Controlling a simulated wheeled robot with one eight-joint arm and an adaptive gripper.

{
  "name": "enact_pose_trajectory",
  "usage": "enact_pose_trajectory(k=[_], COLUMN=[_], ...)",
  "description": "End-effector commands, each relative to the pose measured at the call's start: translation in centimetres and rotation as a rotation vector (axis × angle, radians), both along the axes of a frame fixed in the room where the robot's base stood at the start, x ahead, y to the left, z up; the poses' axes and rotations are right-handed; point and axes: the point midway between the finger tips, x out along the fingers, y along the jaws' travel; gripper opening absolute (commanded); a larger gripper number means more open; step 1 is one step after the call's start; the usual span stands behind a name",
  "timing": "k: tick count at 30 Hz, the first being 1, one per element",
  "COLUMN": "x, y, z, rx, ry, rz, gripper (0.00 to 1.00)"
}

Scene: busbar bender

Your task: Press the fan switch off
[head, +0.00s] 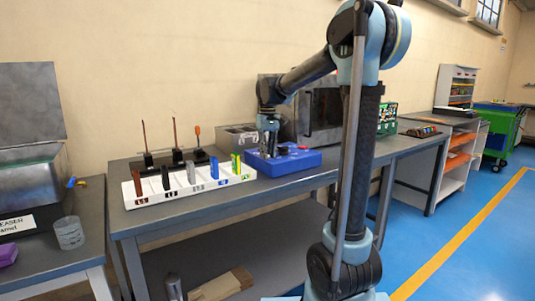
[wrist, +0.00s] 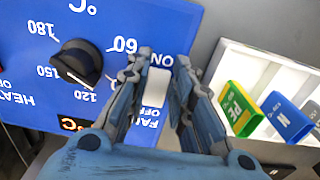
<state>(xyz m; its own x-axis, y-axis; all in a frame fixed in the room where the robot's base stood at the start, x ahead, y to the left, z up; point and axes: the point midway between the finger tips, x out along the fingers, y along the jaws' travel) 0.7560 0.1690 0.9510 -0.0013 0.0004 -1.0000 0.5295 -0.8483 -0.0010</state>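The blue control box (head: 297,160) lies on the workbench in the head view. Its blue panel (wrist: 120,25) fills the left of the wrist view. A white fan switch (wrist: 156,88) shows between my fingers, with ON printed at its upper end and FAN OFF at its lower end. The fingers hide part of it, and I cannot tell which way it is tipped. My gripper (wrist: 163,58) is over the switch with its two fingers a narrow gap apart and nothing held. In the head view my gripper (head: 268,145) points down at the box; contact cannot be told.
A black knob (wrist: 77,62) with a temperature dial sits left of the fingers. A white tray (head: 190,190) with several coloured pieces stands left of the box. Screwdrivers in black stands (head: 175,157) are behind it. A dark oven-like machine (head: 322,115) stands behind the box.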

Motion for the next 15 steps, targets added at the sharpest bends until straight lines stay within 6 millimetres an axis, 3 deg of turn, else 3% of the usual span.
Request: enact_pose_trajectory(k=[15], x=[0.72], y=[0.33], z=[0.39], rx=[-0.110], ry=[0.174], rz=[-0.001], gripper=[0.00])
